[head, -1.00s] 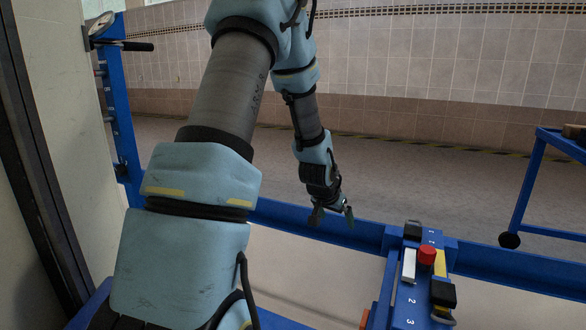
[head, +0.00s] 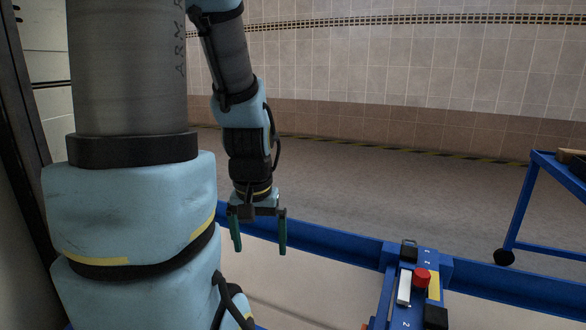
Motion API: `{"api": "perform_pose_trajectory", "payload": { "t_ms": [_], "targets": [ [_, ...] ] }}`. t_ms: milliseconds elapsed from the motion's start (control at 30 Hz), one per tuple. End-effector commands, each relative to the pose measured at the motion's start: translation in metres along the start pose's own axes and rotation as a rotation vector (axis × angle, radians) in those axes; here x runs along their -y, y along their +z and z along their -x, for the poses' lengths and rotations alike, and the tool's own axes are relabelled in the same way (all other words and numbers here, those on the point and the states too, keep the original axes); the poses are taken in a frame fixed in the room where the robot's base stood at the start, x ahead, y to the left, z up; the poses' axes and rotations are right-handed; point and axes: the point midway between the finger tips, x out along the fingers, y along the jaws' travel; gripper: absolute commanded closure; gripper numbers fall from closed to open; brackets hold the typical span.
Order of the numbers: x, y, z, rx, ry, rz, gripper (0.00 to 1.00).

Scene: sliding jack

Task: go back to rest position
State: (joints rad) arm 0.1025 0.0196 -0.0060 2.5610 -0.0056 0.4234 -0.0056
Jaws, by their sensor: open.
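My gripper (head: 259,236) hangs at the end of my arm in the head view, left of the picture's middle. Its two fingers point down and stand apart, with nothing between them. It is in front of the blue rail, to the left of the blue control panel (head: 386,300). The panel carries a red knob (head: 421,278), a white lever (head: 404,288) and black parts. My gripper is apart from the panel.
A long blue rail (head: 335,244) runs across behind the panel. A blue wheeled trolley (head: 522,205) stands at the right. A tiled wall (head: 400,80) closes the back. The grey floor between rail and wall is clear.

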Motion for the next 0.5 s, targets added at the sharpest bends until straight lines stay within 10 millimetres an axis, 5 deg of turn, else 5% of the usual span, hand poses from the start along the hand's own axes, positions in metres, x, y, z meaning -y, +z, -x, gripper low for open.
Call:
{"api": "perform_pose_trajectory", "payload": {
  "t_ms": [33, 500],
  "targets": [
    [0.0, -0.004, 0.027, -0.001, 0.0, -0.001, 0.0],
    [-0.001, -0.022, 0.153, -0.001, 0.0, -0.002, 0.0]
  ]
}}
